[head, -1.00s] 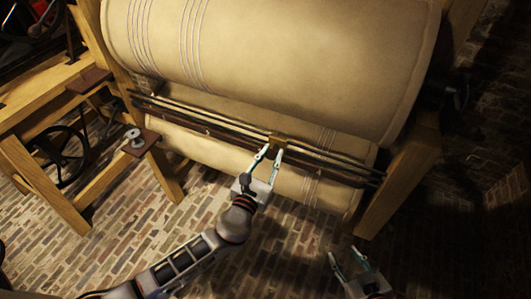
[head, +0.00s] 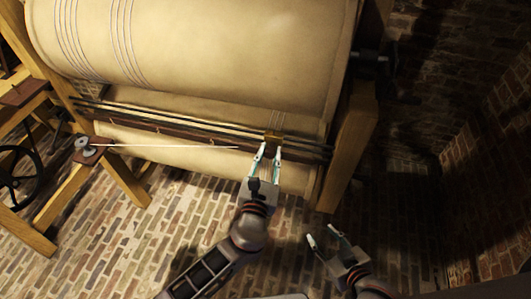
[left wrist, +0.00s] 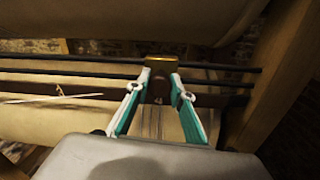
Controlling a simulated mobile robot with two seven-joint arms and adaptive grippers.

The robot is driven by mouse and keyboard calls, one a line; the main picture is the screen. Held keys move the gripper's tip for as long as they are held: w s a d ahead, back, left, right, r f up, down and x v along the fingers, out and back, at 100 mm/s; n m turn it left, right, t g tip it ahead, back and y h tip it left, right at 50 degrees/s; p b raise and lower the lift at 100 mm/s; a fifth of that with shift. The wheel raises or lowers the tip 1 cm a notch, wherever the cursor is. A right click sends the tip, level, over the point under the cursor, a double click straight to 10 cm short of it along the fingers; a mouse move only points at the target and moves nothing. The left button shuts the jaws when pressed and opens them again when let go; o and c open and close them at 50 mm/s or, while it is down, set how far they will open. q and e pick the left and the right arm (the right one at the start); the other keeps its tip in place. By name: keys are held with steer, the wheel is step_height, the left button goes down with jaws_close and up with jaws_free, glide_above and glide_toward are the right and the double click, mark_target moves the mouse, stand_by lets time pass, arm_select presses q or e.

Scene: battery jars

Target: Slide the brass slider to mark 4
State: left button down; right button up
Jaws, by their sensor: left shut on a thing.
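The brass slider (head: 272,136) sits on the dark parallel rails (head: 200,125) in front of the big tan drum, toward their right end. My left gripper (head: 269,149) is shut on its lower part. In the left wrist view the brass top of the slider (left wrist: 161,63) shows above the fingertips (left wrist: 160,80), with its dark lower part between them. A brown strip (left wrist: 210,100) runs along the rails; I cannot read any mark numbers. My right gripper (head: 324,236) is open and empty, low and to the right.
The tan drum (head: 200,45) fills the space above the rails. A wooden post (head: 347,140) stands just beyond their right end. A pale thread (head: 170,147) runs from the small spool (head: 85,147) at left toward the slider. Brick floor (head: 120,235) lies open in front.

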arm_select(q)
steer(key=shift+s+d, duration=0.15)
steer(key=shift+d, duration=0.15)
steer(key=c, duration=1.7)
jaws_free()
steer(key=shift+s+a, duration=0.15)
steer(key=v, duration=1.1)
steer(key=shift+s+a, duration=0.1)
steer(key=shift+s, duration=0.2)
